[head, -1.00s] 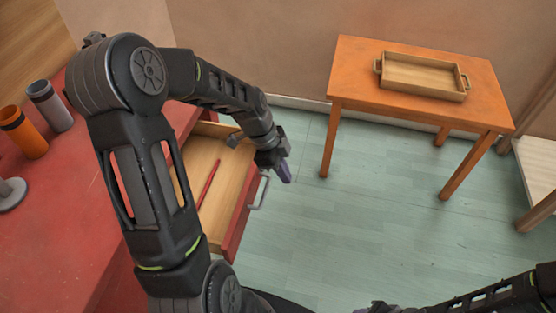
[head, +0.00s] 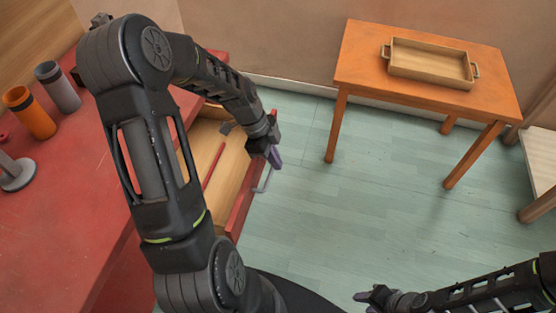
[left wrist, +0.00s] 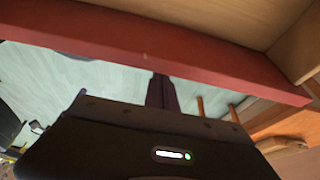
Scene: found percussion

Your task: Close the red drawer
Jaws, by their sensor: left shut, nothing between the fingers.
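The red drawer (head: 240,205) stands open from the red cabinet in the head view. Its wooden inside shows, with a thin red stick (head: 213,166) lying in it. A grey bar handle (head: 264,180) is on its front. My left gripper (head: 276,158) is shut and empty, at the far end of the drawer front near the handle; I cannot tell whether it touches. In the left wrist view the red drawer front (left wrist: 170,45) runs across the top, with the shut fingers (left wrist: 161,92) below it. My right gripper (head: 366,298) is at the bottom edge, its fingers too small to judge.
An orange table (head: 432,100) with a wooden tray (head: 430,66) stands at the back right. On the red cabinet top (head: 60,230) are an orange cup (head: 32,115), a grey cup (head: 60,90) and a grey stand (head: 15,175). The floor between is clear.

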